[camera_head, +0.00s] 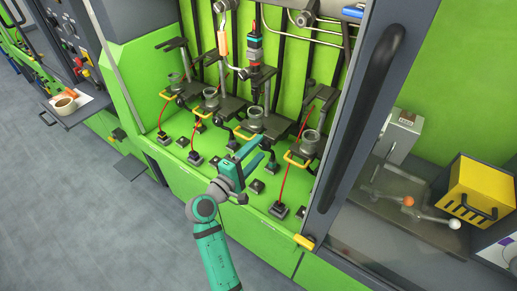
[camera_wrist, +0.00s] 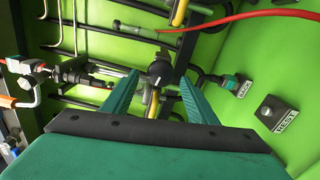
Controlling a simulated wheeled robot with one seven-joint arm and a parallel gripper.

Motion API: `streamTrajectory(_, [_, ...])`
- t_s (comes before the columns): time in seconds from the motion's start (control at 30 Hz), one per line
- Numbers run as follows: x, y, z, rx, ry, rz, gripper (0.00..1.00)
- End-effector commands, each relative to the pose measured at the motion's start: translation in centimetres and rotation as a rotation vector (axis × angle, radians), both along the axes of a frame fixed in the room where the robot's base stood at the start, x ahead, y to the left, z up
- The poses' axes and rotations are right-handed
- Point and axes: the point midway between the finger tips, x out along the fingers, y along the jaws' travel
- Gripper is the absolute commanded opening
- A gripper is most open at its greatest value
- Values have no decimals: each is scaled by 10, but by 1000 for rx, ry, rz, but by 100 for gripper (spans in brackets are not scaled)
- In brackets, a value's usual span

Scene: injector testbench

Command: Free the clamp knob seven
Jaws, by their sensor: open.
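My gripper (camera_head: 256,152) is open and empty above the green bench deck, in front of the row of clamp stations. In the wrist view its two teal fingers (camera_wrist: 158,80) point at a black knob (camera_wrist: 159,70). The knob shows between and beyond the fingertips, and no contact is visible. I see no number on it, so I cannot tell whether it is clamp knob seven. In the head view, a clamp station with a grey cup and yellow handle (camera_head: 244,132) stands just beyond my gripper. My gripper and arm hide part of the deck.
Red hoses run by the stations; one red hose (camera_wrist: 240,18) crosses the upper right of the wrist view. A block labelled REST (camera_wrist: 275,112) sits at right. A dark door frame with a handle (camera_head: 362,115) borders the bench. A yellow box (camera_head: 475,190) stands farther right.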

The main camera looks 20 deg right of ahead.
Motion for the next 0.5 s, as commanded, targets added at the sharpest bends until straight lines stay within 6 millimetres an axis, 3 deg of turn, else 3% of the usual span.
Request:
streamTrajectory(0.3, [-37, 47, -1, 0, 2, 2, 53])
streamTrajectory(0.5, [-53, 67, -1, 2, 3, 1, 53])
